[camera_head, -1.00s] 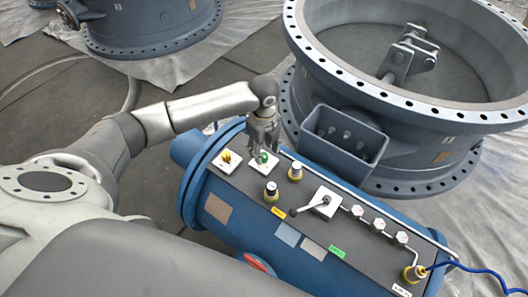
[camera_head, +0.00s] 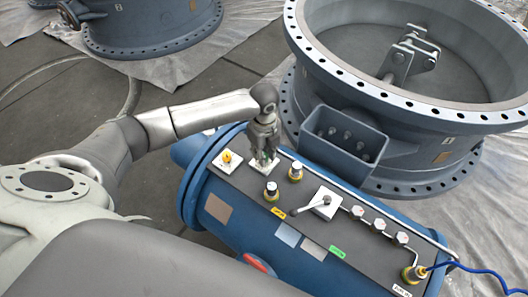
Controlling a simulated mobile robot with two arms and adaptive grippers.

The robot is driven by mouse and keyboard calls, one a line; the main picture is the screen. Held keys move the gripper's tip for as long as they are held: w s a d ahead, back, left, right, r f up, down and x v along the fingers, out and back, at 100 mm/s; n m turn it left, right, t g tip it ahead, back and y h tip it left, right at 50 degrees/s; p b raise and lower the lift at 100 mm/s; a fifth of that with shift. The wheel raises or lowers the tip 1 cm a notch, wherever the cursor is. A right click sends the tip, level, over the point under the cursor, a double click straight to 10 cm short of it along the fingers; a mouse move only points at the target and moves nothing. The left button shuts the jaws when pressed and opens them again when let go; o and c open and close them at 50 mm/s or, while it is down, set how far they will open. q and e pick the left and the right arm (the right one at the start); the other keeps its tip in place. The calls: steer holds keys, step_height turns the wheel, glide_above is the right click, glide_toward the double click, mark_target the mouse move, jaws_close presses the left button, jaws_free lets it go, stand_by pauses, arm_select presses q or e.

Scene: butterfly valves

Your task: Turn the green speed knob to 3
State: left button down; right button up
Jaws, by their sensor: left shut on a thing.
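The green knob (camera_head: 266,160) sits on a white square plate on the dark panel top of a blue cylindrical unit (camera_head: 240,227). My left gripper (camera_head: 264,156) comes down on it from above and is shut on it, hiding most of the knob. The knob's pointer and the scale numbers are too small and too covered to read. A yellow knob (camera_head: 227,157) on its own white plate (camera_head: 221,165) is just left of the green one. My right gripper is not in view.
Two small valve fittings (camera_head: 271,190), (camera_head: 296,171) stand close in front of and right of the gripper. A lever (camera_head: 309,206) and several hex fittings (camera_head: 379,224) lie further right. A large flanged valve body (camera_head: 400,140) stands behind. A blue cable (camera_head: 480,272) runs off right.

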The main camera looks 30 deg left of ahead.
arm_select(q)
steer(key=shift+r+n+p, duration=0.2)
steer(key=shift+n+p, duration=0.3)
steer(key=shift+p, duration=0.4)
steer(key=n+p, duration=0.6)
steer(key=p, duration=0.2)
steer(key=shift+n, duration=0.4)
steer(key=n+p, duration=0.2)
steer(key=shift+n, duration=0.3)
steer(key=n+p, duration=0.3)
steer(key=shift+n, duration=0.3)
steer(key=n+p, duration=0.2)
steer(key=n, duration=0.1)
steer(key=shift+n, duration=0.3)
steer(key=n+p, duration=0.2)
steer(key=n, duration=0.1)
steer(key=shift+f, duration=0.15)
steer(key=shift+n+p, duration=0.55)
steer(key=shift+n, duration=0.95)
steer(key=shift+f, duration=0.1)
